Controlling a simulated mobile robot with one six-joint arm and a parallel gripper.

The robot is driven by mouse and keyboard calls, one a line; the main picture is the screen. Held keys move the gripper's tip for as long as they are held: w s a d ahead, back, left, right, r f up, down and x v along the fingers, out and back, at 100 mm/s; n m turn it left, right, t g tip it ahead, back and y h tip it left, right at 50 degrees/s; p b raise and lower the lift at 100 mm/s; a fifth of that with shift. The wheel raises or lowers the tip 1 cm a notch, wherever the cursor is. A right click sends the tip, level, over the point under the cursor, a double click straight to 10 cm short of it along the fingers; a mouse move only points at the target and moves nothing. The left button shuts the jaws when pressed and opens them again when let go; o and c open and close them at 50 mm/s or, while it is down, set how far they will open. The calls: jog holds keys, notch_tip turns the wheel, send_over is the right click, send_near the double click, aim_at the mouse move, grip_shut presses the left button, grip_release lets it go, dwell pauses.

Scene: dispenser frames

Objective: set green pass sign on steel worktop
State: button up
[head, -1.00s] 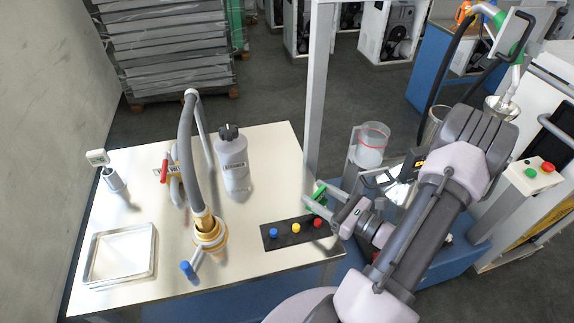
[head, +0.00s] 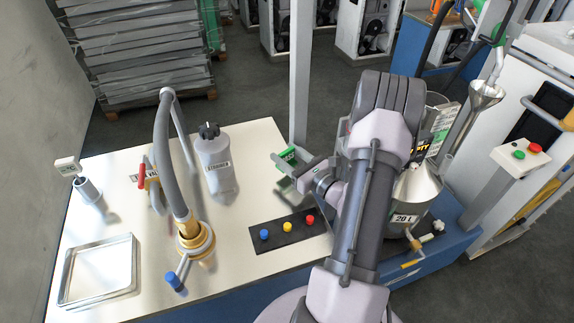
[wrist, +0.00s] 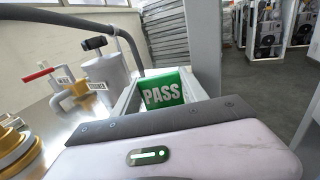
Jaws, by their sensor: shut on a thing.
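The green pass sign (wrist: 164,92) shows its white PASS lettering in the wrist view, between the fingers of my gripper. It also shows as a small green piece in the head view (head: 287,154). My gripper (head: 285,167) is shut on the sign and holds it near the right edge of the steel worktop (head: 247,150). From these views I cannot tell how high the sign is above the worktop. The sign's lower part is hidden by my gripper in the wrist view.
A grey bottle (head: 217,165), a hose nozzle in a brass fitting (head: 193,240), a metal tray (head: 98,270) and a strip with coloured buttons (head: 283,232) stand on the worktop. A post (head: 299,90) rises behind it. The worktop's right rear is bare.

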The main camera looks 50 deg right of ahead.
notch_tip(320, 180, down, 4)
jog(key=shift+r+b, duration=0.2)
jog(key=shift+b, duration=0.65)
jog(key=shift+r, duration=0.2)
jog(key=o, duration=1.1)
jog(key=shift+f, duration=0.15)
